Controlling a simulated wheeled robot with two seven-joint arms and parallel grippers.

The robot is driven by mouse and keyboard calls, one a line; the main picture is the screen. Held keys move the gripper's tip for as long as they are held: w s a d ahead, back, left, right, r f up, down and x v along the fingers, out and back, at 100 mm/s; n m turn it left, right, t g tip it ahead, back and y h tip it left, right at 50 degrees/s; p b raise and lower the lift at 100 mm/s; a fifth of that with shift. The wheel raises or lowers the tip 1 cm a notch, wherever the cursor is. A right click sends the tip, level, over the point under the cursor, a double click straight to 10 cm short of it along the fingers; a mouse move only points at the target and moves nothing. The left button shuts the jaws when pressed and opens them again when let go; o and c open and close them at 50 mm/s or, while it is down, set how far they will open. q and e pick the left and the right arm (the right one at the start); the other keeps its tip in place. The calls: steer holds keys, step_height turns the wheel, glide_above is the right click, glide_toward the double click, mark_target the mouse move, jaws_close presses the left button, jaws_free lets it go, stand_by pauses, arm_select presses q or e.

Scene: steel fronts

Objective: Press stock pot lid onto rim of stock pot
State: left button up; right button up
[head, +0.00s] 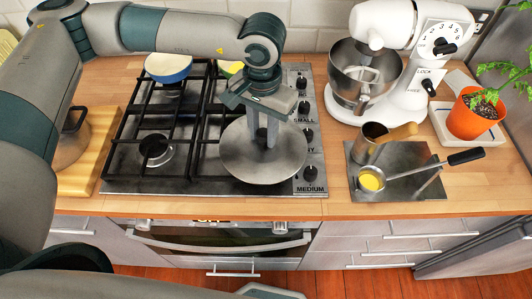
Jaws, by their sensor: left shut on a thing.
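The stock pot lid (246,168) is a round, shiny steel disc over the right front part of the gas hob. My left gripper (265,132) points down at its middle and is shut on it from above; the grip point is partly hidden by the fingers. No stock pot shows clearly under the lid; the lid hides what is below it, and I cannot tell whether it touches a rim.
The black-grated hob (120,172) holds a blue-and-white bowl (168,68) at the back. A metal vessel with a dark handle (72,145) stands left on a wooden board (98,150), partly behind my arm. Right are a white mixer (388,95), a steel tray (412,186) with utensils and a potted plant (470,120).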

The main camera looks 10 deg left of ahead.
mark_target(263, 133)
arm_select(q)
steer(key=shift+r, duration=1.85)
arm_select(e)
steer(key=shift+a+r, duration=0.1)
steer(key=shift+r, duration=0.15)
arm_select(q)
steer(key=shift+s, duration=0.15)
arm_select(e)
steer(key=shift+s, duration=0.1)
